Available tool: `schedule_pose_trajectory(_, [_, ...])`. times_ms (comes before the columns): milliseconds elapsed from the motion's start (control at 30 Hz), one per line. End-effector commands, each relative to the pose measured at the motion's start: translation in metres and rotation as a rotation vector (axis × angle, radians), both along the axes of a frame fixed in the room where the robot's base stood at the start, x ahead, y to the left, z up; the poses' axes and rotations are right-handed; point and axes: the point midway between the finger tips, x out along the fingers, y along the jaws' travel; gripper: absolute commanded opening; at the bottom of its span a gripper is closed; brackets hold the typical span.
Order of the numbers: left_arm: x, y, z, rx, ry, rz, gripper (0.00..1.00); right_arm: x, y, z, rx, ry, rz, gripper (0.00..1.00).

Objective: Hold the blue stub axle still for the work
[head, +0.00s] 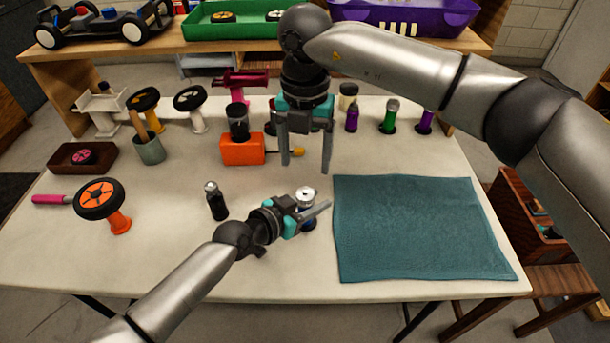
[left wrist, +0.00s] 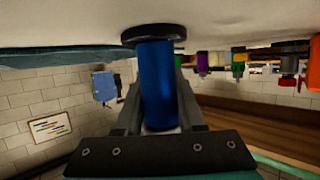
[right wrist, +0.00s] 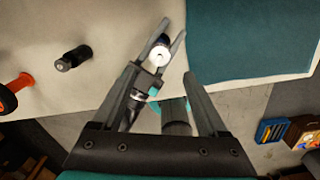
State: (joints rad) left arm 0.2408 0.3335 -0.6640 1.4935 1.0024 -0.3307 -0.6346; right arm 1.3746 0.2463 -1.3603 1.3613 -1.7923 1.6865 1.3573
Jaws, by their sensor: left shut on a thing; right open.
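The blue stub axle (head: 307,217) stands upright on the pale table, mostly hidden in the head view behind my left gripper (head: 312,207). In the left wrist view its blue shaft (left wrist: 156,85) sits between the left fingers, with a black round base against the table. My left gripper is shut on it. In the right wrist view the axle's pale metal top (right wrist: 159,57) shows between the left gripper's fingers. My right gripper (head: 306,168) is open and empty, pointing down above and behind the axle, apart from it.
A teal mat (head: 415,230) lies to the right. An orange block (head: 242,149) stands behind, near my right gripper. Several coloured posts stand at the back right.

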Motion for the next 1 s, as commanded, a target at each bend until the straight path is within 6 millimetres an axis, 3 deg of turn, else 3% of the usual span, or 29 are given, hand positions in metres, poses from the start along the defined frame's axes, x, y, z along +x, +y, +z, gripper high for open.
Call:
schedule_pose_trajectory(100, [0.0, 0.0, 0.0, 0.0, 0.0, 0.0, 0.0, 0.0, 0.0, 0.02, 0.0, -0.002, 0.001, 0.76])
schedule_pose_trajectory(233, [0.0, 0.0, 0.0, 0.0, 0.0, 0.0, 0.0, 0.0, 0.0, 0.032, 0.0, 0.0, 0.001, 0.76])
schedule_pose_trajectory(667, [0.0, 0.0, 0.0, 0.0, 0.0, 0.0, 0.0, 0.0, 0.0, 0.036, 0.0, 0.001, 0.001, 0.76])
schedule_pose_trajectory(700, [0.0, 0.0, 0.0, 0.0, 0.0, 0.0, 0.4, 0.0, 0.0, 0.036, 0.0, 0.001, 0.001, 0.76])
schedule_pose_trajectory(1000, [0.0, 0.0, 0.0, 0.0, 0.0, 0.0, 0.73, 0.0, 0.0, 0.036, 0.0, 0.001, 0.001, 0.76])
